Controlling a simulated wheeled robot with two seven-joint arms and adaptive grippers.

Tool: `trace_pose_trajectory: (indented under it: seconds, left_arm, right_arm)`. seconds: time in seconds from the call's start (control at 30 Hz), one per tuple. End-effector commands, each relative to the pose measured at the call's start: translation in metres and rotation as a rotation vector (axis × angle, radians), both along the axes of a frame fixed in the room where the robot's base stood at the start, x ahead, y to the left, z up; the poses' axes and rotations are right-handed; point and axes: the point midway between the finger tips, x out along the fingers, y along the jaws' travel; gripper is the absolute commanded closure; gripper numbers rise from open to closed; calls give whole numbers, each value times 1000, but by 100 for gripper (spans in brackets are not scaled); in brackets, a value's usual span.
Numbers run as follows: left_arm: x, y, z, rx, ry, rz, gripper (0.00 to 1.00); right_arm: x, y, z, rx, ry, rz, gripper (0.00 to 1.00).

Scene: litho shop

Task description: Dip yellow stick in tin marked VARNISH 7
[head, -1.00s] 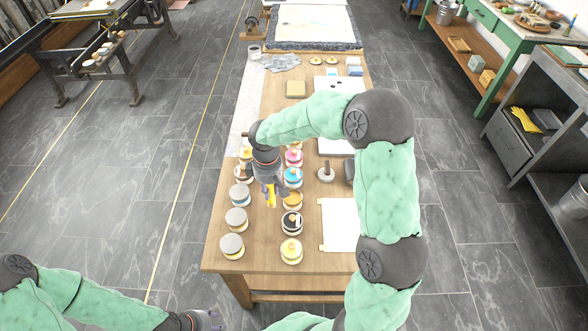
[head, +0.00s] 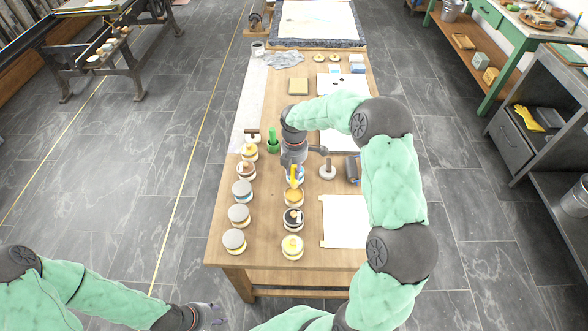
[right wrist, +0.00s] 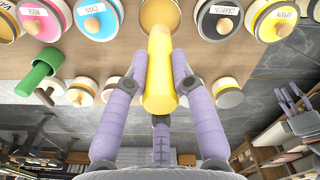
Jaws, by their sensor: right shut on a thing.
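My right gripper (right wrist: 160,75) is shut on the yellow stick (right wrist: 160,70), which also shows in the head view (head: 294,174). The stick's far end is over the mouth of an open tin of amber content (right wrist: 160,12), also in the head view (head: 293,198). I cannot tell whether the tip touches the content, and this tin's label is not readable. A tin at the left edge of the right wrist view (right wrist: 8,28) has a label of which only "VA" or so shows. My left gripper (head: 211,316) is open and empty, low in the head view.
Next to the open tin are a cyan tin (right wrist: 97,20) and a black CARBON tin (right wrist: 218,20). A pink tin (right wrist: 42,20) and a yellow tin (right wrist: 274,20) stand further out. A green-handled thing (head: 273,141) and grey-lidded tins (head: 239,215) are to the left. White paper (head: 345,221) lies right.

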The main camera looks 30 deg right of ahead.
Motion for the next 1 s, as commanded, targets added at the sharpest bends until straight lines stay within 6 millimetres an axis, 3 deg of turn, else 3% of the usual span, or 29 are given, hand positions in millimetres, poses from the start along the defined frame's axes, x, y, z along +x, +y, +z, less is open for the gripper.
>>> trace_pose_trajectory:
  seconds: [0.6,1.0]
  left_arm:
    - [0,0,-43,0,0,0,60]
    - [0,0,-46,0,0,0,60]
  right_arm:
    - [0,0,-53,0,-1,-3,100]
    - [0,0,-57,0,-1,-3,100]
